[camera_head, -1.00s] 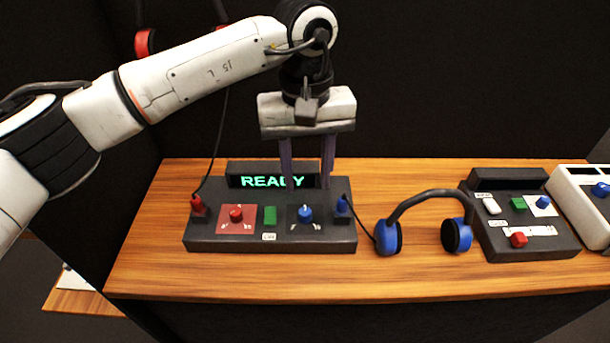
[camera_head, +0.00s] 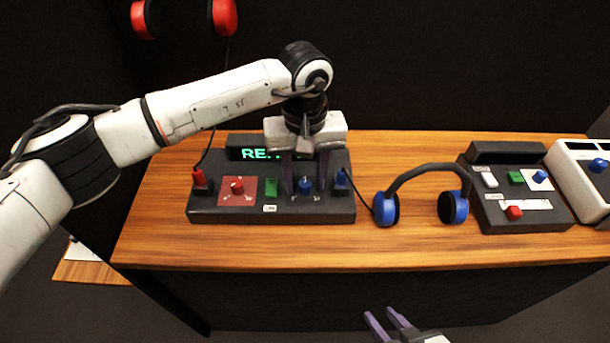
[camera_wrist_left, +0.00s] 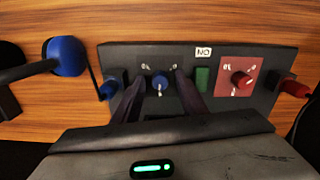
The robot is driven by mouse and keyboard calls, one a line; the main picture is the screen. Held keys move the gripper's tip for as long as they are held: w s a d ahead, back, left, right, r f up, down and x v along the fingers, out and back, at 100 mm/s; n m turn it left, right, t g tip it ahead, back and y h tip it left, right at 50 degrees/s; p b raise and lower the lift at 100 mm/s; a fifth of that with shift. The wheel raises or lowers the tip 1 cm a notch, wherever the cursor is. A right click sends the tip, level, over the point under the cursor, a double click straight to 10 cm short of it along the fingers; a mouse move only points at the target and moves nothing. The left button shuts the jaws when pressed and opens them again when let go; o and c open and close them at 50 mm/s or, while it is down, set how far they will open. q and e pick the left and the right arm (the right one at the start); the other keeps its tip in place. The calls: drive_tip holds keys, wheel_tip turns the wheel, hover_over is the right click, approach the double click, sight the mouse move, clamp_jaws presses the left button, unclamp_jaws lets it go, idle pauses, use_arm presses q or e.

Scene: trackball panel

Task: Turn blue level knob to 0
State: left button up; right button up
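The dark panel (camera_head: 230,214) stands on the wooden desk with a green-lit display (camera_head: 255,154), now partly covered by my left arm. The blue level knob (camera_head: 305,185) is on its right half, and it also shows in the left wrist view (camera_wrist_left: 160,84) with a light pointer mark toward the bottom of that picture. My left gripper (camera_head: 305,187) points down over the panel; its fingers are apart, one on each side of the blue knob (camera_wrist_left: 155,88). Contact cannot be told. My right gripper (camera_head: 385,318) is low in the head view, its two purple fingers apart and empty.
A red knob (camera_head: 237,186), a green button (camera_head: 271,187), a red plug (camera_head: 199,179) and a blue plug (camera_head: 341,180) sit on the same panel. Blue headphones (camera_head: 386,208) lie to the right. Another dark panel (camera_head: 545,217) and a white device (camera_head: 572,178) stand further right.

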use_arm(q)
clamp_jaws()
